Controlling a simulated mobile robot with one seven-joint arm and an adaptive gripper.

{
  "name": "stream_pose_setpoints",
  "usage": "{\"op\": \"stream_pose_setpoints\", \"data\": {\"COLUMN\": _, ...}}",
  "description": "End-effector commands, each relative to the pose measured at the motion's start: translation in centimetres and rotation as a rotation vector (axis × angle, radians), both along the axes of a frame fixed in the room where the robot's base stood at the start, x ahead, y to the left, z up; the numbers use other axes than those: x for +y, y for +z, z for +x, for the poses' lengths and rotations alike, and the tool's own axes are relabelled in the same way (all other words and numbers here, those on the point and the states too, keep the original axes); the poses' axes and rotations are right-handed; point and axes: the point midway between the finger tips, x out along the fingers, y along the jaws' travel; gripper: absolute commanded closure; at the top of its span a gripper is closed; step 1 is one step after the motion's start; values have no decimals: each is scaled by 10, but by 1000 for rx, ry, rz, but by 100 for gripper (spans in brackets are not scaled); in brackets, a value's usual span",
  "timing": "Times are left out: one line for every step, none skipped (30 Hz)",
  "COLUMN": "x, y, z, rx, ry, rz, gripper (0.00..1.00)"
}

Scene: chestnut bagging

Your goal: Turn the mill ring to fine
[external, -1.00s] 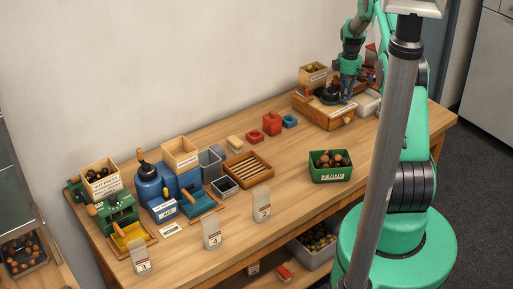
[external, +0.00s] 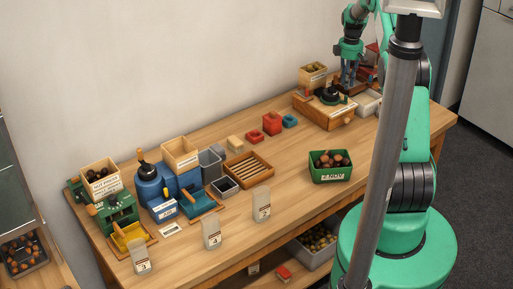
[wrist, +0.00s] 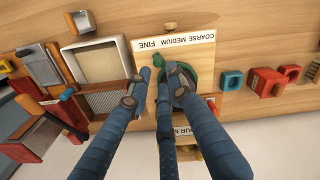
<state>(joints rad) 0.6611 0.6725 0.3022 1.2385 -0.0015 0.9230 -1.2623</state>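The mill is a wooden box (external: 318,112) with a dark green and black ring (external: 331,96) on top, at the far right end of the bench. In the wrist view the ring (wrist: 190,97) is partly hidden by my fingers. A green tab (wrist: 157,62) sticks out from it, on the side towards FINE on the white label (wrist: 175,42), which reads COARSE, MEDIUM, FINE upside down. My gripper (external: 348,84) is above and just to the right of the ring, apart from it.
A green crate of chestnuts (external: 331,175) stands in front. The bench between them is clear.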

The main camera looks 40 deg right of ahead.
Motion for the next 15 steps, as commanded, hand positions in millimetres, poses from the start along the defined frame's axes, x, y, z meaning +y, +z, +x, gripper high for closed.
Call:
{"op": "stream_pose_setpoints", "data": {"x": 0, "y": 10, "z": 1, "rx": -3, "ry": 0, "rz": -2, "gripper": 80}}
{"op": "stream_pose_setpoints", "data": {"x": -1, "y": 14, "z": 1, "rx": -3, "ry": 0, "rz": -2, "gripper": 80}}
{"op": "stream_pose_setpoints", "data": {"x": 0, "y": 20, "z": 1, "rx": -3, "ry": 0, "rz": -2, "gripper": 80}}
{"op": "stream_pose_setpoints", "data": {"x": 0, "y": 25, "z": 1, "rx": -2, "ry": 0, "rz": -1, "gripper": 80}}
{"op": "stream_pose_setpoints", "data": {"x": 0, "y": 29, "z": 1, "rx": -2, "ry": 0, "rz": -1, "gripper": 80}}
{"op": "stream_pose_setpoints", "data": {"x": 0, "y": 34, "z": 1, "rx": -3, "ry": 0, "rz": -2, "gripper": 80}}
{"op": "stream_pose_setpoints", "data": {"x": 0, "y": 37, "z": 1, "rx": -3, "ry": 0, "rz": -2, "gripper": 80}}
{"op": "stream_pose_setpoints", "data": {"x": 0, "y": 40, "z": 1, "rx": -3, "ry": 0, "rz": -2, "gripper": 80}}
{"op": "stream_pose_setpoints", "data": {"x": 0, "y": 43, "z": 1, "rx": -2, "ry": 0, "rz": -1, "gripper": 80}}
{"op": "stream_pose_setpoints", "data": {"x": 0, "y": 46, "z": 1, "rx": -2, "ry": 0, "rz": -1, "gripper": 80}}
{"op": "stream_pose_setpoints", "data": {"x": 0, "y": 47, "z": 0, "rx": -1, "ry": 0, "rz": 0, "gripper": 80}}
{"op": "stream_pose_setpoints", "data": {"x": 0, "y": 49, "z": 0, "rx": -1, "ry": 0, "rz": -1, "gripper": 80}}
{"op": "stream_pose_setpoints", "data": {"x": 0, "y": 50, "z": 0, "rx": -1, "ry": 0, "rz": -1, "gripper": 80}}
{"op": "stream_pose_setpoints", "data": {"x": 0, "y": 51, "z": 0, "rx": -1, "ry": 0, "rz": -1, "gripper": 80}}
{"op": "stream_pose_setpoints", "data": {"x": 0, "y": 52, "z": 0, "rx": -1, "ry": 0, "rz": -1, "gripper": 80}}
